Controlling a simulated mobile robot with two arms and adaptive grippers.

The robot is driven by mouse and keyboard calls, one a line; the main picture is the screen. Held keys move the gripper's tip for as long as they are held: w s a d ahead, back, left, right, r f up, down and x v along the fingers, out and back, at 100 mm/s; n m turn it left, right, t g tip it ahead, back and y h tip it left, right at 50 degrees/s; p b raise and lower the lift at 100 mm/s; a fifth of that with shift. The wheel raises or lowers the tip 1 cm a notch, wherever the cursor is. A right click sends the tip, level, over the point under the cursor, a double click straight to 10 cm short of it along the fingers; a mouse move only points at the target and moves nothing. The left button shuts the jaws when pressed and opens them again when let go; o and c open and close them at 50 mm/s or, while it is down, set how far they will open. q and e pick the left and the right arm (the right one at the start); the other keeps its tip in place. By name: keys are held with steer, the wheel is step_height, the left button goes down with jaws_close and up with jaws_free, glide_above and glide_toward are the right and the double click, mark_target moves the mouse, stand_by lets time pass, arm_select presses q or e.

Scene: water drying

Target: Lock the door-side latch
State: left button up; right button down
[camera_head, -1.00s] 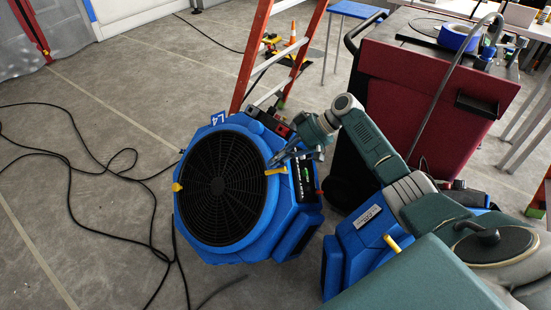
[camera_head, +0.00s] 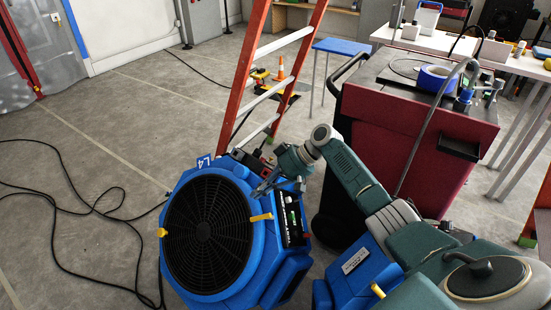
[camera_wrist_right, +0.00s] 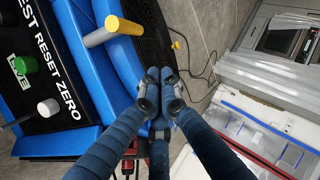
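A blue drying machine (camera_head: 262,262) with a round black fan grille (camera_head: 207,236) stands on the floor. One yellow latch (camera_head: 261,217) sticks out at the grille's right rim, beside the control panel (camera_head: 291,217). Another yellow latch (camera_head: 162,232) is at the left rim, on the side towards the door. My right gripper (camera_head: 262,190) hovers above the right latch, apart from it. In the right wrist view the gripper (camera_wrist_right: 160,74) looks shut and empty. The near yellow latch (camera_wrist_right: 112,30) is left of its fingertips; the far latch (camera_wrist_right: 175,45) is beyond them. My left gripper is out of view.
An orange ladder (camera_head: 247,75) stands just behind the machine. A red cart (camera_head: 415,135) is at the right. A second blue unit (camera_head: 352,265) is beside my right arm. Black cable (camera_head: 75,190) lies on the floor at left, where there is free room.

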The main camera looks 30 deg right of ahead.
steer(key=w+d+r, duration=0.1)
steer(key=d+r, duration=0.4)
steer(key=r, duration=0.2)
steer(key=shift+w+d, duration=0.15)
steer(key=shift+d, duration=0.25)
steer(key=shift+r, duration=0.1)
